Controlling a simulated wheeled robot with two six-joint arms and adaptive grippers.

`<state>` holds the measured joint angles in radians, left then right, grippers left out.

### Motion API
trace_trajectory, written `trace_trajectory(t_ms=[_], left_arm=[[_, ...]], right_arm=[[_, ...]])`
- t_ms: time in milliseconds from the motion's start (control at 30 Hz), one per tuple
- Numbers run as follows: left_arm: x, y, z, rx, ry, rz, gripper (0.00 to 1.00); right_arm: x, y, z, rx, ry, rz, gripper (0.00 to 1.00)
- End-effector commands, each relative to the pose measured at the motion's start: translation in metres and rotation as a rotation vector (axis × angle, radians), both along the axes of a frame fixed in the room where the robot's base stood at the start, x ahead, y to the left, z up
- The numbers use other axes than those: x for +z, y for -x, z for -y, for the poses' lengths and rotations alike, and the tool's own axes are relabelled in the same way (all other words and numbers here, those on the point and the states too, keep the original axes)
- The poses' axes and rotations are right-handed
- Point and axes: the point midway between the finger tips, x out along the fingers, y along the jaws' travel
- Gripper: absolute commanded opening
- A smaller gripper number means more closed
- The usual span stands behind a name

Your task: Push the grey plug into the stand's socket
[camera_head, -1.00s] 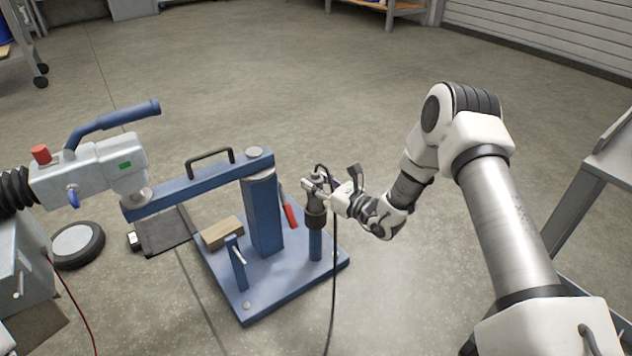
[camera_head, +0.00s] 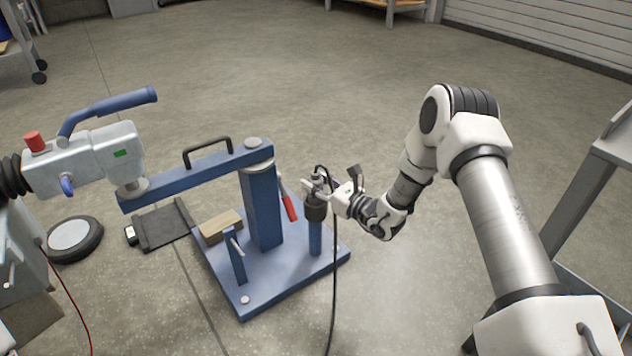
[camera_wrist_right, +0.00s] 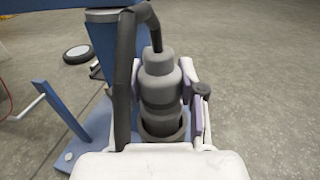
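The grey plug (camera_wrist_right: 160,85) stands upright between the fingers of my right gripper (camera_wrist_right: 163,88) in the right wrist view. The fingers lie against its two sides. The plug's lower end is at the round mouth of the dark socket (camera_wrist_right: 165,132) and appears to sit inside its rim; how deep is hidden. In the head view, the plug (camera_head: 314,184) and my right gripper (camera_head: 322,187) are at the top of the socket (camera_head: 316,211), on a short blue post of the blue stand (camera_head: 290,280). My left gripper is not in view.
A black cable (camera_head: 335,270) hangs from the plug to the floor. A thick blue column (camera_head: 262,205) with a red-handled lever (camera_head: 288,206) stands left of the socket. A blue arm (camera_head: 185,182) runs left to the grey hitch (camera_head: 85,160). The floor right of the stand is clear.

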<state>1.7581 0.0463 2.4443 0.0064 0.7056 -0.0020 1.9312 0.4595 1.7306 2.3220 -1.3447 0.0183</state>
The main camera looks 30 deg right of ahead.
Motion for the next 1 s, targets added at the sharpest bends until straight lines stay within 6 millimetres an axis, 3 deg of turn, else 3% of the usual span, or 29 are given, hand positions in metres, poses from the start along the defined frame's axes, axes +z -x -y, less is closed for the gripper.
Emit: trace_trajectory(t_ms=[33,67,100,433,800,1000], left_arm=[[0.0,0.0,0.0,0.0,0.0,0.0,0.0],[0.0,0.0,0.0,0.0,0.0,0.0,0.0],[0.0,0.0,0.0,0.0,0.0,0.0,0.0],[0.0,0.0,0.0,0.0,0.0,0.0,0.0],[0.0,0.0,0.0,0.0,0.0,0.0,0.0],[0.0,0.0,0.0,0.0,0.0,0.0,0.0]], right_arm=[[0.001,0.0,0.0,0.0,0.0,0.001,0.54],[0.001,0.0,0.0,0.0,0.0,0.001,0.64],[0.001,0.0,0.0,0.0,0.0,0.001,0.69],[0.0,0.003,0.002,-0.002,-0.001,-0.002,0.69],[0.0,0.063,0.026,-0.004,-0.004,-0.001,0.69],[0.0,0.07,0.027,0.0,0.0,0.001,0.69]])
